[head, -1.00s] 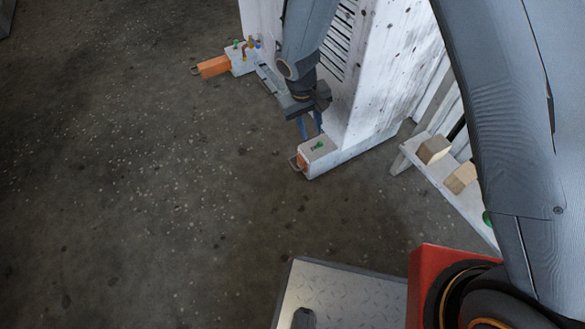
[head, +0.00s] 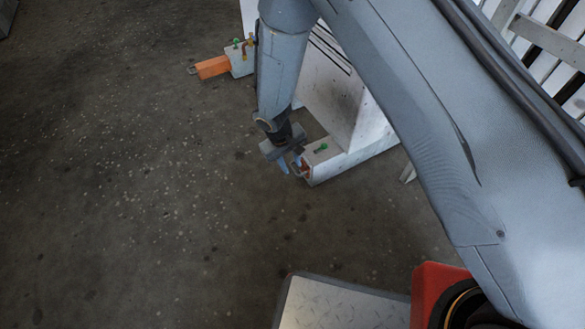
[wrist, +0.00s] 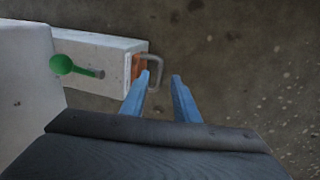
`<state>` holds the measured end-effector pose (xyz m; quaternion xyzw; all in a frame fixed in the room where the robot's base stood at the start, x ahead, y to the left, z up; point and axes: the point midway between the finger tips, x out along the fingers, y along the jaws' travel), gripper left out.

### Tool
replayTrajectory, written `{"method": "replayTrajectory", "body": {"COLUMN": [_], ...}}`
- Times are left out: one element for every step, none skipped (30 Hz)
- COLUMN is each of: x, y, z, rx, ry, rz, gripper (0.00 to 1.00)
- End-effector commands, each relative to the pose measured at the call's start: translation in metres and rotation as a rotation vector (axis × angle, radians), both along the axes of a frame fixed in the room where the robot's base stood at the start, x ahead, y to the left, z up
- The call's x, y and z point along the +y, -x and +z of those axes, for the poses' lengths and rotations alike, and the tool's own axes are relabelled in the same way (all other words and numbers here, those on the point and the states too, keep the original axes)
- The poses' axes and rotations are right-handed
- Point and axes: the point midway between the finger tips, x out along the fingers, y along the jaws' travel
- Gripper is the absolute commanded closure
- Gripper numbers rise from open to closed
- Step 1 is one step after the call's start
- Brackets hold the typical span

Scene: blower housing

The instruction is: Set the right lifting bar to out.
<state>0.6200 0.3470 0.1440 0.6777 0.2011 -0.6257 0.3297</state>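The right lifting bar (wrist: 138,68) shows only a short orange end with a grey metal loop handle (wrist: 156,72) at the end of a white beam. It sits almost fully inside the beam; in the head view its end is partly hidden by my gripper (head: 289,166). A green-knobbed pin (wrist: 62,65) is on the beam top and shows in the head view too (head: 321,148). In the wrist view, my gripper's two blue fingers (wrist: 160,77) are apart and empty. The left fingertip is close to or overlaps the handle; contact cannot be told.
Another orange bar (head: 212,67) sticks well out of a second white beam (head: 240,65) at the upper left. The white housing (head: 335,95) rises behind the near beam. Concrete floor (head: 130,200) to the left is clear.

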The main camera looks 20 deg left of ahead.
Motion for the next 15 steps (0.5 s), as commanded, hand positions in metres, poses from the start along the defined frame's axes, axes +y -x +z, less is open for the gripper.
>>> {"method": "replayTrajectory", "body": {"x": [-0.001, -0.002, -0.002, -0.002, -0.002, -0.002, -0.003, -0.003, -0.003, -0.003, -0.003, -0.002, -0.003, -0.003, -0.003], "y": [-0.002, -0.002, -0.003, -0.003, -0.003, -0.003, -0.003, -0.003, -0.003, -0.003, -0.003, -0.003, -0.003, -0.003, -0.003], "z": [-0.01, -0.013, -0.017, -0.018, -0.019, -0.02, -0.021, -0.021, -0.02, -0.02, -0.02, -0.02, -0.02, -0.02, -0.02], "rx": [0.001, 0.001, 0.0, 0.0, -0.001, -0.001, -0.001, -0.001, -0.001, -0.001, -0.001, -0.001, -0.001, -0.001, -0.001], "ry": [0.001, 0.001, 0.0, 0.0, -0.001, -0.001, -0.001, -0.001, -0.001, -0.001, -0.001, -0.001, -0.001, -0.001, -0.001], "rz": [0.001, 0.001, 0.001, 0.001, 0.001, 0.0, 0.0, 0.0, 0.0, 0.0, 0.0, 0.0, 0.0, 0.0, 0.001], "gripper": [0.72, 0.72, 0.72, 0.72, 0.72, 0.72, 0.72, 0.72, 0.72, 0.72, 0.72, 0.72, 0.74, 0.79, 0.86]}}
